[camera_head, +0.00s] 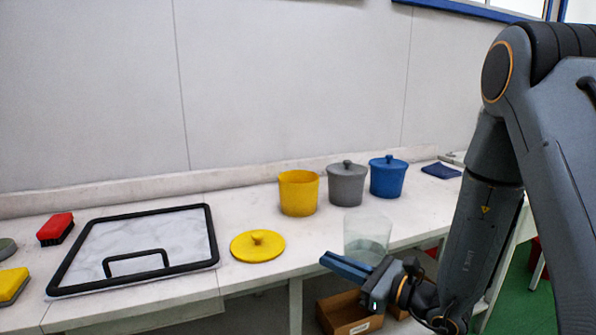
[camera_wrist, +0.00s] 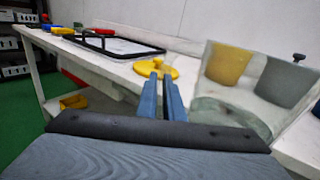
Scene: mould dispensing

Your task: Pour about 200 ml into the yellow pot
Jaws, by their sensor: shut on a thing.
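The yellow pot (camera_head: 299,194) stands open on the table against the back; it also shows through the clear beaker in the wrist view (camera_wrist: 227,64). Its yellow lid (camera_head: 257,248) lies on the table in front of it, left of the beaker. The clear beaker (camera_head: 366,232) holds some clear liquid in its lower part and looks about upright near the table's front edge. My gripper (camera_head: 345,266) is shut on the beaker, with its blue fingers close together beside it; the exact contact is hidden. The beaker fills the right of the wrist view (camera_wrist: 235,108).
A grey lidded pot (camera_head: 347,185) and a blue lidded pot (camera_head: 387,178) stand right of the yellow pot. A black-framed tray (camera_head: 208,222) lies to the left, with a red brush (camera_head: 55,227) and a yellow sponge (camera_head: 12,285). A cardboard box (camera_head: 348,316) sits below the table.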

